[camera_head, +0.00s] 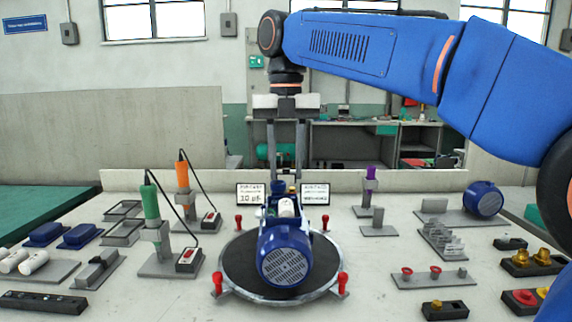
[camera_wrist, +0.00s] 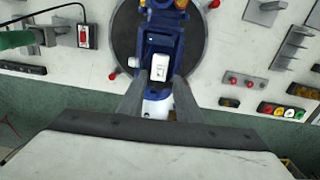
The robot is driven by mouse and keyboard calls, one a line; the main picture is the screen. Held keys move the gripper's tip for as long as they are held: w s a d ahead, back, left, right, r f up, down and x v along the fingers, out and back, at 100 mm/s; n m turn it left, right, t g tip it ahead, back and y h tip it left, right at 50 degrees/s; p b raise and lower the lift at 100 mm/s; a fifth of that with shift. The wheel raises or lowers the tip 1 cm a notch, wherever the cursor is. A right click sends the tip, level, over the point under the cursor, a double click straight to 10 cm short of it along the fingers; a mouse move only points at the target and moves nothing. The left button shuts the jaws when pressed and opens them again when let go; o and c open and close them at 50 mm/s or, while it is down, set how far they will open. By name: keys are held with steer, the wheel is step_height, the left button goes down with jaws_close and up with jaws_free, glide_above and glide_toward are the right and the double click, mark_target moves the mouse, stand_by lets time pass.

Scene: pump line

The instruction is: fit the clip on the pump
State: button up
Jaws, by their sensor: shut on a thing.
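The blue pump (camera_head: 284,258) sits on the round dark turntable (camera_head: 237,277), its grilled motor end facing me. A white part (camera_head: 286,207) lies on top of the pump; it also shows in the wrist view (camera_wrist: 158,70). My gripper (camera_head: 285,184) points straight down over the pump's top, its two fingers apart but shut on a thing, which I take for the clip. The clip itself is too small and hidden to make out. In the wrist view, the gripper's fingers (camera_wrist: 160,82) stand on either side of the white part. I cannot tell whether the clip touches the pump.
Red-topped clamps (camera_head: 342,284) surround the turntable. A green tool (camera_head: 151,202) and an orange tool (camera_head: 183,174) stand left, with cords. A rack of grey pieces (camera_head: 443,242) and a second blue motor (camera_head: 484,199) are right. Two small signs (camera_head: 315,194) stand behind the pump.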

mark_target(286, 202)
steer(key=shift+f, duration=3.05)
steer(key=shift+f, duration=0.3)
steer(key=o, duration=1.1)
steer(key=shift+r, duration=3)
steer(key=shift+r, duration=0.1)
steer(key=shift+r, duration=3.65)
